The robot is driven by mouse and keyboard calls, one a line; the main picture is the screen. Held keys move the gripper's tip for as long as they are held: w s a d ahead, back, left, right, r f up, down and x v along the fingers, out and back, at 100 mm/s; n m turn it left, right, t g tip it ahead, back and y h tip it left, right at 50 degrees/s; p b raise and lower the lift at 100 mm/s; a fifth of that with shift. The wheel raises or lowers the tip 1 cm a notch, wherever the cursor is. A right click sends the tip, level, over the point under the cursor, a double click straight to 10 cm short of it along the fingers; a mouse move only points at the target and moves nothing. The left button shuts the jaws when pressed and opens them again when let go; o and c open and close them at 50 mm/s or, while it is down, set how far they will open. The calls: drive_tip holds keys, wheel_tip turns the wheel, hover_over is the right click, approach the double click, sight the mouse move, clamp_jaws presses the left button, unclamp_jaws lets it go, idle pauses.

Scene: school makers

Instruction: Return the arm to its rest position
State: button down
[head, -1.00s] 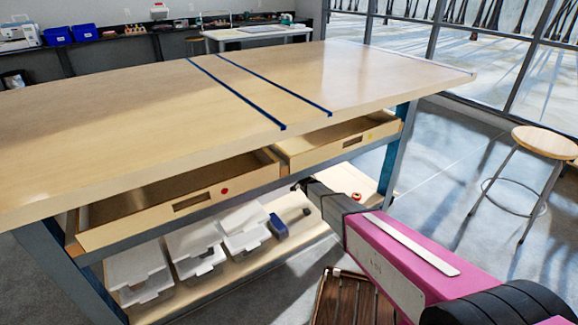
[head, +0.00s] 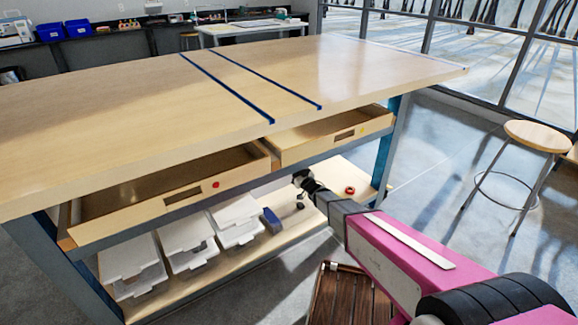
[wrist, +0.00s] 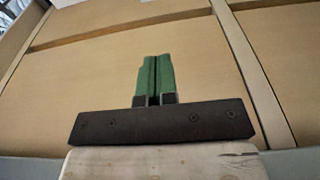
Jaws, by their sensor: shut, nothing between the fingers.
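My gripper (wrist: 154,80) shows in the wrist view with its two green fingers pressed together and nothing between them. Behind the fingers is a flat wooden surface with darker strips. In the head view my pink arm reaches from the lower right toward the workbench (head: 120,105). Its dark end is beside the lower shelf, below the right drawer; the fingertips are too small to make out there.
The left drawer (head: 150,215) and right drawer (head: 292,157) stand open. White bins (head: 187,240), a dark blue object (head: 271,221) and a red ring (head: 350,190) are on the lower shelf. A slatted wooden crate (head: 338,300) and a stool (head: 538,136) stand on the floor.

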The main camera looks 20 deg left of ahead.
drive_tip(key=s+d+r+m+g+h, duration=0.2)
drive_tip(key=d+m+h, duration=0.8)
drive_tip(key=d, duration=1.9)
drive_tip(key=s+d+r+g+h, duration=0.1)
drive_tip(key=s+d+g+h, duration=0.1)
drive_tip(key=s+d+g, duration=0.3)
drive_tip(key=s+d+r+g+h, duration=0.2)
drive_tip(key=s+d+g, duration=0.3)
drive_tip(key=s+d, duration=0.6)
drive_tip(key=s+h, duration=0.1)
drive_tip(key=s, duration=0.6)
drive_tip(key=shift+d+r+g, duration=0.25)
drive_tip(key=shift+r+g, duration=0.05)
drive_tip(key=shift+g, duration=0.1)
